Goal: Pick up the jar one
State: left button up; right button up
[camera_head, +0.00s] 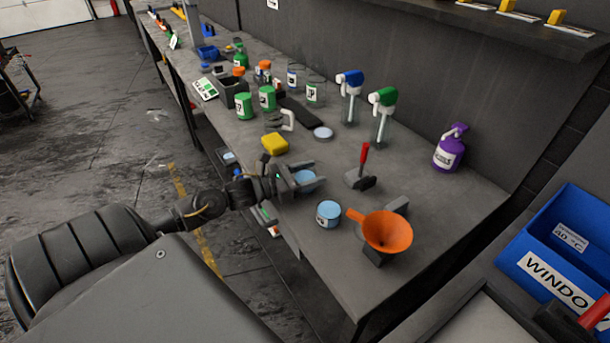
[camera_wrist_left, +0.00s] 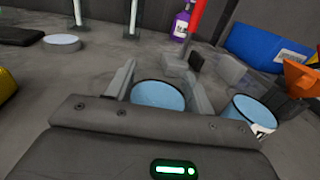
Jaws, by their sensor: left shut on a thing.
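A small blue-topped jar (camera_head: 304,178) stands on the grey workbench, between the fingers of my left gripper (camera_head: 298,179). In the left wrist view the same jar (camera_wrist_left: 158,96) sits between the two fingers, which are shut on its sides. A second, similar blue jar with a white label (camera_head: 328,214) stands to the right and nearer. It also shows at the right of the left wrist view (camera_wrist_left: 250,114). The lower part of the held jar is hidden by the gripper. I cannot tell whether it touches the bench. My right gripper is not in view.
An orange funnel (camera_head: 388,232) stands right of the second jar. A red-handled tool (camera_head: 362,172) and a yellow block (camera_head: 274,144) are close by.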

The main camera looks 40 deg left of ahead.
aim_at(310, 165)
pick_arm(q)
jog(key=shift+r, duration=0.1)
jog(key=shift+c, duration=0.3)
jog(key=shift+r, duration=0.2)
notch_tip(310, 165, up, 2)
jog(key=shift+r+b, duration=0.25)
jog(key=shift+b, duration=0.6)
jog(key=s+a+r+b, duration=0.1)
jog(key=s+a+r, duration=0.7)
jog(key=a+r, duration=0.2)
jog(key=shift+a, duration=0.8)
